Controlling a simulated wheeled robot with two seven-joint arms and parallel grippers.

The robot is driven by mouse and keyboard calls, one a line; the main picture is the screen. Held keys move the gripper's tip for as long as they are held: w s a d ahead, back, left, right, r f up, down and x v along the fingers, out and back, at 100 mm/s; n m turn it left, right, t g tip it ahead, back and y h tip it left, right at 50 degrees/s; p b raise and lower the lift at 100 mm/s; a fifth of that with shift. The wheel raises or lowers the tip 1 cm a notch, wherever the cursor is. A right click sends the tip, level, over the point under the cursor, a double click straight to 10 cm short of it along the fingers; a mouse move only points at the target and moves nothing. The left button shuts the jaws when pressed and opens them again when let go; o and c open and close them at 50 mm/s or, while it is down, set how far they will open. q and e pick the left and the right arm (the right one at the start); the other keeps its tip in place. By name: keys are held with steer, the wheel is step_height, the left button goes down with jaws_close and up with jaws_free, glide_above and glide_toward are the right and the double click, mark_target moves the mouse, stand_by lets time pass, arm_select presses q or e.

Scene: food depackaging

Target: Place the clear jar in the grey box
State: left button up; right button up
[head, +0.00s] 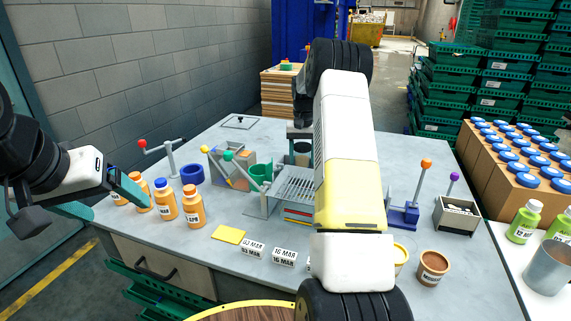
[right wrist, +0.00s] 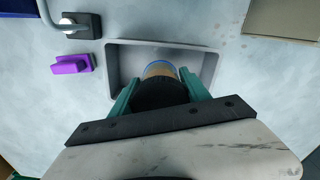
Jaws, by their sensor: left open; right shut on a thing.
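In the right wrist view my right gripper (right wrist: 158,100) has its teal fingers shut on the jar (right wrist: 160,69). A tan part with a blue rim shows beyond a dark round part between the fingers. The jar is over the inside of the shallow grey box (right wrist: 113,62); I cannot tell whether it touches the floor of the box. In the head view my right arm crosses the middle of the table and hides most of that area. My left gripper (head: 128,190) is open and empty at the left, near the orange bottles (head: 165,200).
A purple block (right wrist: 70,64) lies left of the box. On the table (head: 225,285) stand a red-knobbed lever (head: 142,144), a blue ring-shaped holder (head: 192,175), a wire rack (head: 293,185) and a brown jar (head: 433,268). A yellow card (head: 229,234) lies in front.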

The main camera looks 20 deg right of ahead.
step_height(320, 180, down, 4)
steer(key=shift+f, duration=0.1)
steer(key=o, duration=1.5)
steer(key=shift+f, duration=0.1)
steer(key=shift+o, duration=0.2)
